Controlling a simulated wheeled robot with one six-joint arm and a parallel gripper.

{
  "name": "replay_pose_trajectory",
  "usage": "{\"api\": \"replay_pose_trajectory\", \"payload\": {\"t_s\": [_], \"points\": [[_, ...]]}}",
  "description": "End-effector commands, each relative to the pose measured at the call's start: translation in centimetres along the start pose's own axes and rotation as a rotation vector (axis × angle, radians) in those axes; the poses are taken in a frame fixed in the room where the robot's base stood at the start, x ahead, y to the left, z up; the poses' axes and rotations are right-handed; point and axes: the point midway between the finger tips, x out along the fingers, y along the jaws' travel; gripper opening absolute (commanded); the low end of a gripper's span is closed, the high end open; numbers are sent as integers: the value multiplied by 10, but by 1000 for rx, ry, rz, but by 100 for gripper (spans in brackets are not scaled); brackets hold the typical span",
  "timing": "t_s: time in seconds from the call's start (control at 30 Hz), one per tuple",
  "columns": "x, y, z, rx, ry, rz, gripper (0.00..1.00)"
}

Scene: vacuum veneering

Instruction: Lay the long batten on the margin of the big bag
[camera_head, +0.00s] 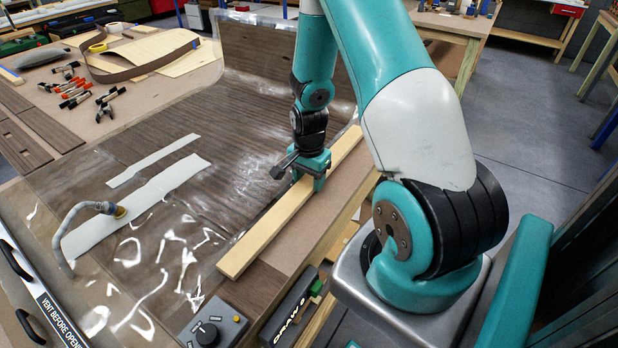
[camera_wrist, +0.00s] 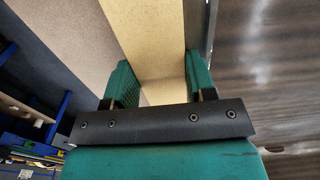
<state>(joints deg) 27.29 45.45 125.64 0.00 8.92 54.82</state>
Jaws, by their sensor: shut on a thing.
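The long batten (camera_head: 268,226) is a straight pale wooden strip running diagonally along the right edge of the big bag. My gripper (camera_head: 312,178) is shut on the batten around the middle of its length. In the wrist view the batten (camera_wrist: 150,30) passes between the two teal fingers of my gripper (camera_wrist: 160,85). The big bag (camera_head: 215,190) is clear, glossy, wrinkled film over a dark brown wood-grain sheet. The batten covers part of the bag's right margin from view. I cannot tell whether the batten touches the film or is slightly above it.
A white strip and wider white piece (camera_head: 140,205) with a hose fitting lie on the bag's left. A control box (camera_head: 213,326) stands near the front edge. Clamps (camera_head: 75,92) and veneer (camera_head: 145,55) lie at the back left. Bare brown tabletop (camera_head: 335,200) borders the batten's right.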

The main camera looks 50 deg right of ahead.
Motion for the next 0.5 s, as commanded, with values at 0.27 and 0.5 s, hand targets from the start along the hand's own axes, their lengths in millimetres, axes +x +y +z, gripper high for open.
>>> {"api": "replay_pose_trajectory", "payload": {"t_s": [0.27, 0.5], "points": [[0, -1, 0, 0, 0, -2, 80], [0, -1, 0, -1, 1, -4, 80]]}}
